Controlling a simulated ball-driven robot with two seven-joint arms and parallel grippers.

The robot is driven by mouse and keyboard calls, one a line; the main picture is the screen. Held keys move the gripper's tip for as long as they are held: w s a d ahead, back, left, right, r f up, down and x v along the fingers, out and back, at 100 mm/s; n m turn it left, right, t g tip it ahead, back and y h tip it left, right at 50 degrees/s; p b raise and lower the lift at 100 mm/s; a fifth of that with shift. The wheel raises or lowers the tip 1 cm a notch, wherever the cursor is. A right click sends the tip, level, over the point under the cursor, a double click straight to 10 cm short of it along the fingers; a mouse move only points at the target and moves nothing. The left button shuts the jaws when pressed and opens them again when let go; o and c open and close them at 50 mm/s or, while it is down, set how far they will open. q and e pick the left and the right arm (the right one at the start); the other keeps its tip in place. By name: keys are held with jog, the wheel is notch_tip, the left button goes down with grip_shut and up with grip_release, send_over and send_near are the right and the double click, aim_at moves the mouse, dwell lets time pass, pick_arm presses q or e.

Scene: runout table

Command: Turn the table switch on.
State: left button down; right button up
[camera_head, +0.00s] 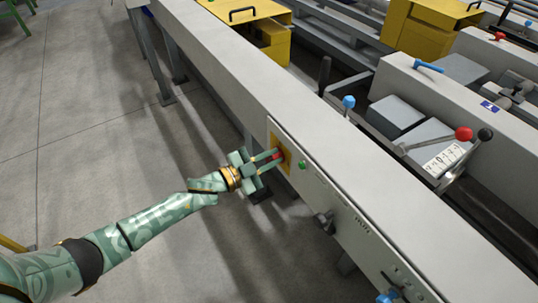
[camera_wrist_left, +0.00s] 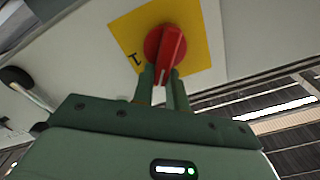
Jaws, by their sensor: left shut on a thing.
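The table switch is a red rotary knob (camera_head: 278,154) on a yellow plate (camera_head: 274,141), on the side panel of the long grey table. In the left wrist view the knob (camera_wrist_left: 164,47) shows large on the yellow plate (camera_wrist_left: 199,38), with a black "I" mark left of it. My left gripper (camera_head: 271,159) is at the switch, its fingers on both sides of the knob's grip; it is shut on the knob. The fingers (camera_wrist_left: 163,75) cover part of the grip in the left wrist view. My right gripper is not in view.
A green button (camera_head: 302,164) and a black knob (camera_head: 325,222) sit on the panel right of the switch. Levers with red (camera_head: 463,134) and blue (camera_head: 348,102) ends stand beyond the table beam. The floor (camera_head: 80,120) at left is mostly clear.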

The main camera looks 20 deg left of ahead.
pick_arm(q)
jog(key=m, duration=0.3)
jog(key=f+m+b, duration=0.1)
jog(key=m, duration=0.2)
jog(key=f+m+b, duration=0.1)
jog(key=m, duration=0.2)
jog(key=shift+s+d+f+m, duration=0.1)
jog(key=shift+s+d+m, duration=0.25)
jog(key=shift+d+m, duration=0.05)
jog(key=shift+f+m, duration=0.1)
jog(key=shift+m, duration=0.4)
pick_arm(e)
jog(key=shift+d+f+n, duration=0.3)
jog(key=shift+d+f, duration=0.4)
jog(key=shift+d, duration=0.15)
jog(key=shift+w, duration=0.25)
pick_arm(q)
jog(key=c, duration=1.4)
grip_release()
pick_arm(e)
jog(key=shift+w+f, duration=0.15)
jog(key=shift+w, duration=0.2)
